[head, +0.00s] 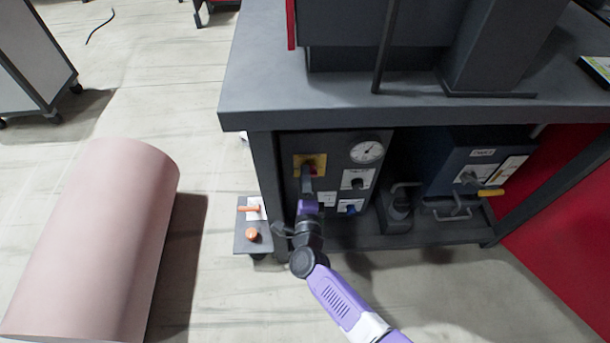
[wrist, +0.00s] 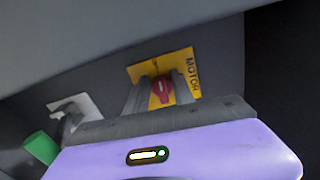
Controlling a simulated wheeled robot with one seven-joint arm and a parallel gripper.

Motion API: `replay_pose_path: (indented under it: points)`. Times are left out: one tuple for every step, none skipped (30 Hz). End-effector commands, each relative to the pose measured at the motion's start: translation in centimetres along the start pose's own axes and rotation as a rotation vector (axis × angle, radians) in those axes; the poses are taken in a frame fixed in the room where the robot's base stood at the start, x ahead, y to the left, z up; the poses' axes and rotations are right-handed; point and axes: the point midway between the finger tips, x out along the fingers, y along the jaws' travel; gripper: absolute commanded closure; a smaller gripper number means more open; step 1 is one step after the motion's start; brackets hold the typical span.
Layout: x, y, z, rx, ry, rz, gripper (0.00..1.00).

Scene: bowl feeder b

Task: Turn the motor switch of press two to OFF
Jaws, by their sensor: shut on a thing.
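The motor switch is a red knob (wrist: 161,91) on a yellow plate marked MOTOR (wrist: 186,60), on the dark control panel under the bench. In the head view the yellow plate (head: 299,160) is at the panel's upper left, and my gripper hides most of the knob. My gripper (wrist: 160,84) has one finger on each side of the red knob and is shut on it. It also shows in the head view (head: 308,176), reaching the panel from below. The knob carries a pale mark; its setting cannot be read clearly.
A round gauge (head: 367,152) and other switches (head: 357,180) sit right of the plate. A small stand with orange handles (head: 243,243) is left of the panel. The bench top (head: 270,95) overhangs it. A blue box (head: 445,165) stands right. A large pink roll (head: 95,235) lies left.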

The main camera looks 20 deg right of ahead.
Motion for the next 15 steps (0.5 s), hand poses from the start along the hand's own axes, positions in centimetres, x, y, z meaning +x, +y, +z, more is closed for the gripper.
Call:
replay_pose_path:
  points:
    - [-0.09, 0.10, -0.02, -0.021, 0.000, 0.003, 1.00]
    - [-0.09, 0.12, -0.02, -0.033, 0.000, 0.002, 1.00]
    - [-0.09, 0.14, -0.01, -0.048, 0.000, 0.002, 1.00]
    - [-0.09, 0.17, -0.02, -0.057, 0.000, 0.002, 1.00]
    - [-0.09, 0.19, -0.03, -0.065, 0.000, 0.002, 1.00]
    - [-0.10, 0.22, -0.03, -0.074, 0.000, 0.002, 1.00]
    - [-0.10, 0.24, -0.04, -0.080, 0.000, 0.002, 1.00]
    - [-0.10, 0.26, -0.04, -0.086, 0.000, 0.002, 1.00]
    - [-0.10, 0.27, -0.04, -0.091, 0.000, 0.002, 1.00]
    - [-0.10, 0.28, -0.05, -0.094, 0.000, 0.002, 1.00]
    - [-0.10, 0.29, -0.05, -0.097, 0.000, 0.002, 1.00]
    - [-0.10, 0.30, -0.05, -0.099, 0.000, 0.002, 1.00]
    - [-0.10, 0.31, -0.06, -0.100, 0.000, 0.002, 1.00]
    - [-0.10, 0.31, -0.06, -0.101, 0.000, 0.002, 1.00]
    - [-0.10, 0.32, -0.06, -0.101, 0.000, 0.002, 1.00]
